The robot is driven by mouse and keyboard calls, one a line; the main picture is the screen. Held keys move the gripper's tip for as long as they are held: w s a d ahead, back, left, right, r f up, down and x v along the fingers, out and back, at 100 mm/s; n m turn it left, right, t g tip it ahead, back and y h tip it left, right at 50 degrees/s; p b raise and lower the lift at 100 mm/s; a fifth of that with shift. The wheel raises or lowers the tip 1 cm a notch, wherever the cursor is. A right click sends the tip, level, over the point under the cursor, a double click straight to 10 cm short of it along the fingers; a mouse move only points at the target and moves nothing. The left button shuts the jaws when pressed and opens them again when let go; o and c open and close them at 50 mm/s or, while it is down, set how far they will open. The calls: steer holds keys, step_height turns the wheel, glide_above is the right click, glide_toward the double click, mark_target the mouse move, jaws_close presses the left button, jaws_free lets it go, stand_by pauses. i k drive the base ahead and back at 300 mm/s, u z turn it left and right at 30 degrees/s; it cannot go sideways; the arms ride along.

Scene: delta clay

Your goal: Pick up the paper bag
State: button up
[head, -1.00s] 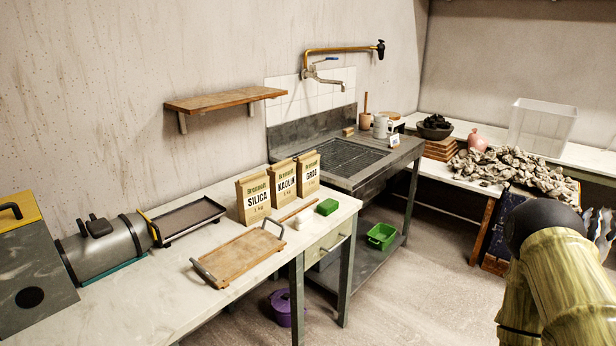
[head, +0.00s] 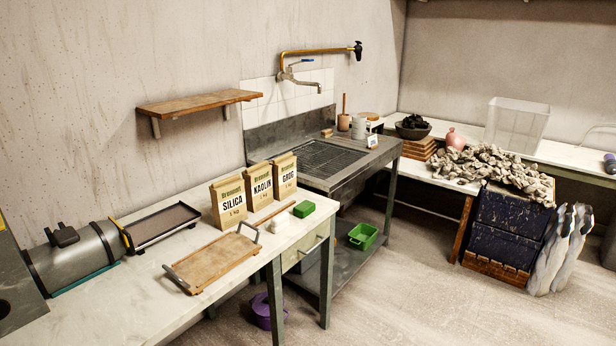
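Three brown paper bags stand upright in a row at the back of the white-topped table (head: 110,305). They are labelled SILICA (head: 229,203), KAOLIN (head: 259,185) and GROG (head: 285,177). Each has a folded top, and the row stands close together, with SILICA nearest. My gripper is not in view, so its state and distance from the bags are hidden.
A wooden tray with metal handles (head: 213,263) lies in front of the bags. A green block (head: 304,209), a white item (head: 281,221) and a wooden stick (head: 273,215) lie beside them. A sink unit (head: 336,160) stands behind right. Floor at the lower right is open.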

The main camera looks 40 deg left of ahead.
mark_target(284, 171)
steer(key=u, duration=0.05)
steer(key=i, duration=3.55)
steer(key=u, duration=3.95)
